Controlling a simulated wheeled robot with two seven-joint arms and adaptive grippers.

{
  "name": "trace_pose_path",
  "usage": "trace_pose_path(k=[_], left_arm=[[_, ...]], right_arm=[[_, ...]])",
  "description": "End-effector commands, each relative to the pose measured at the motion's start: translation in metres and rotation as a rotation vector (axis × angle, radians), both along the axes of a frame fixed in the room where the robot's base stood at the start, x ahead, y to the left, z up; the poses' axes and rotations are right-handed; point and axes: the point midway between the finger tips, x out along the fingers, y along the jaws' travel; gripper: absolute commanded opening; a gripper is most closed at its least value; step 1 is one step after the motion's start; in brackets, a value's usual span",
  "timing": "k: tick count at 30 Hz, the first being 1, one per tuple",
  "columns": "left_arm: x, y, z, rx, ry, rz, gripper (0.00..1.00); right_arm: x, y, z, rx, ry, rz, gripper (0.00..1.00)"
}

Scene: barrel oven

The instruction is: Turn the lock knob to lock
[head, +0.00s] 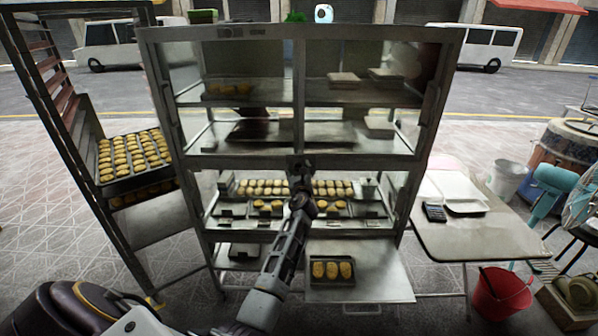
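A metal cabinet with glass upper doors (300,155) stands in front of me. Its two upper doors look closed, meeting at a middle post. My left arm reaches up from the bottom, and my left gripper (299,172) is at the lower middle of the doors, where they meet. I cannot make out the lock knob; the gripper may cover it. The fingers are small and dark, and I cannot tell whether they are open or shut or touch anything. My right gripper is not in view.
Open lower shelves hold trays of buns (265,188). A low shelf with a small bun tray (332,270) juts out in front. A tall rack with bun trays (134,155) stands left. A folding table (480,238) and a red bucket (500,294) are at right.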

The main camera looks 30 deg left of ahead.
Motion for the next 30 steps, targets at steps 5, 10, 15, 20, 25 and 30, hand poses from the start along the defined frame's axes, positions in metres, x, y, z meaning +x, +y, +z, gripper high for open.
trace_pose_path(k=[5, 10, 15, 20, 25, 30], left_arm=[[-0.0001, 0.0000, -0.0001, 0.000, 0.000, 0.000, 0.29], [-0.0001, -0.0001, -0.0002, 0.000, 0.000, 0.000, 0.09], [-0.0001, -0.0001, -0.0002, -0.005, -0.002, 0.000, 0.09], [-0.0002, 0.0001, 0.0000, -0.028, -0.016, 0.000, 0.09], [-0.0003, 0.0004, 0.0005, -0.080, -0.048, 0.001, 0.09], [-0.0003, 0.0002, 0.0007, -0.167, -0.101, 0.000, 0.09]], right_arm=[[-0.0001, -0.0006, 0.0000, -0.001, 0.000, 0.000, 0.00], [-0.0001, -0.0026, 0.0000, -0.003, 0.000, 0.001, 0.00], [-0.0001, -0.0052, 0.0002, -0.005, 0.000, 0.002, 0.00], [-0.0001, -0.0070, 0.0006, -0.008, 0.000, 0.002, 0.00], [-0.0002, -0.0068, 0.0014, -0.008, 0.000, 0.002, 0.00], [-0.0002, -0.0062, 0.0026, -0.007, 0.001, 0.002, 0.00]])
